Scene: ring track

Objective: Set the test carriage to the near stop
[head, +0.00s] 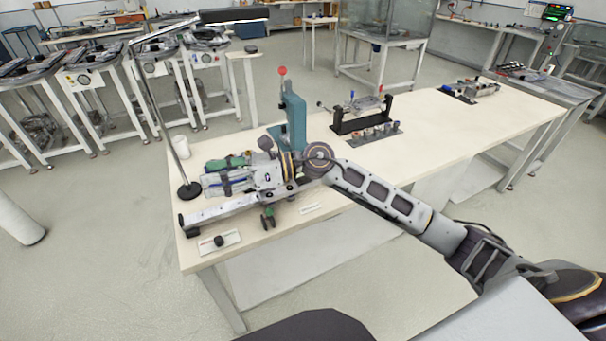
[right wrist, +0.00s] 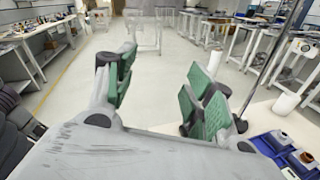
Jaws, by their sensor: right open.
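A pale grey rail (head: 215,211) lies along the near left edge of the table, with a dark block at its left end. A small dark fitting with a green part (head: 267,216) sits at the rail's front side. I cannot tell whether it belongs to the test carriage; my gripper and wrist cover part of the rail behind it. My right gripper (head: 216,173) is above and behind the rail, pointing left. In the right wrist view its green-padded fingers (right wrist: 160,95) stand apart with nothing between them. My left gripper is not in view.
A teal press (head: 293,122) with a red knob stands just behind my right wrist. A lamp post on a round black base (head: 190,191) and a white cup (head: 181,145) stand at left. A plate with a black knob (head: 230,239) lies in front. The table's (head: 430,130) middle right is fairly clear.

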